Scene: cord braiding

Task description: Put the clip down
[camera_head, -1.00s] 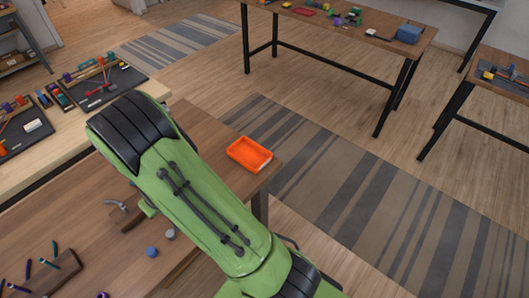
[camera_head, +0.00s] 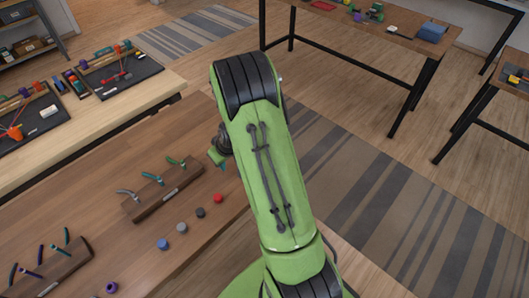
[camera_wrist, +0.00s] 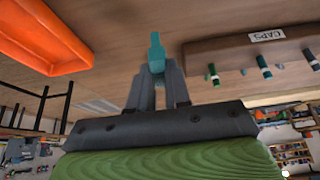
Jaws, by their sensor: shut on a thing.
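A teal clip (camera_wrist: 156,52) sits between the fingertips of my gripper (camera_wrist: 157,82) in the wrist view. My gripper is shut on it, and the clip sticks out beyond the fingers toward the wooden table. In the head view my arm hides most of my gripper and the clip. The orange tray (camera_wrist: 45,40) is at the upper left of the wrist view, apart from the clip. A wooden rack (camera_wrist: 225,53) labelled CAPS is at the right of that view, also apart from the clip.
In the head view a wooden rack (camera_head: 165,192) holds several small tools. Another rack (camera_head: 50,270) stands at the lower left. Loose caps lie near them, including a red one (camera_head: 218,198) and a blue one (camera_head: 163,244). A pale bench (camera_head: 105,115) with trays stands behind.

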